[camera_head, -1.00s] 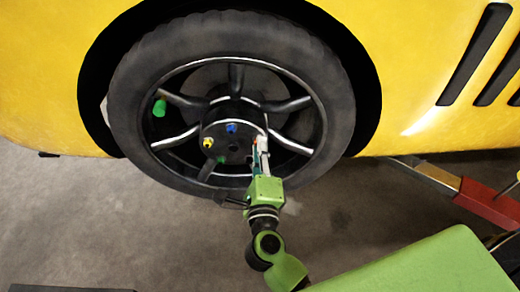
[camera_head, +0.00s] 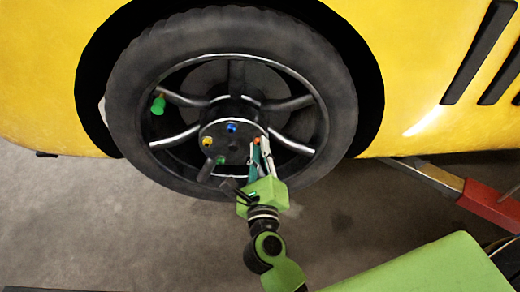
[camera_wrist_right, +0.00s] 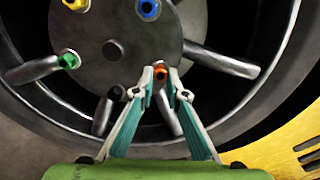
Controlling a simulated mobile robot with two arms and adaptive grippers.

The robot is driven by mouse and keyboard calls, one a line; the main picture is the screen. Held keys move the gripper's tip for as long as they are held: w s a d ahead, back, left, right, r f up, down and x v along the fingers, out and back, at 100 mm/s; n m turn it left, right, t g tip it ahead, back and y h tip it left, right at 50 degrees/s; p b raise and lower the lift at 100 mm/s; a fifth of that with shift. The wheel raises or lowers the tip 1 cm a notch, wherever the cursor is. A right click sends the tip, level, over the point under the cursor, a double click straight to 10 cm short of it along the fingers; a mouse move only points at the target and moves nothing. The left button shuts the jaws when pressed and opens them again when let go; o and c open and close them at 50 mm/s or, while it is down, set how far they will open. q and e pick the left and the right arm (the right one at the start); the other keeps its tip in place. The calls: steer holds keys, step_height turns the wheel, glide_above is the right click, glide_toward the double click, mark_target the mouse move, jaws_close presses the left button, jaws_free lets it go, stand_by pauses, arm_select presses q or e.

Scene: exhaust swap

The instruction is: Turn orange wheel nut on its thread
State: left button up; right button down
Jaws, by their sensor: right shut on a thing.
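The orange wheel nut (camera_head: 257,140) sits at the right side of the wheel hub (camera_head: 236,147). In the right wrist view the orange nut (camera_wrist_right: 161,71) shows between the two fingertips. My right gripper (camera_wrist_right: 160,76) is shut on it, its fingers coming from below. In the head view my right gripper (camera_head: 260,145) reaches up to the hub from the lower right. The nut's thread is hidden behind the nut and fingertips. My left gripper is not in view.
A yellow nut (camera_head: 208,142), a blue nut (camera_head: 231,127) and a green nut (camera_head: 220,160) sit on the hub. A green piece (camera_head: 158,105) is at a left spoke. The tyre (camera_head: 130,120) surrounds the spokes. A red lift arm (camera_head: 488,203) stands at right.

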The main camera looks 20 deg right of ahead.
steer(key=shift+f, duration=0.1)
steer(key=c, duration=2)
jaws_free()
steer(key=v, duration=1.2)
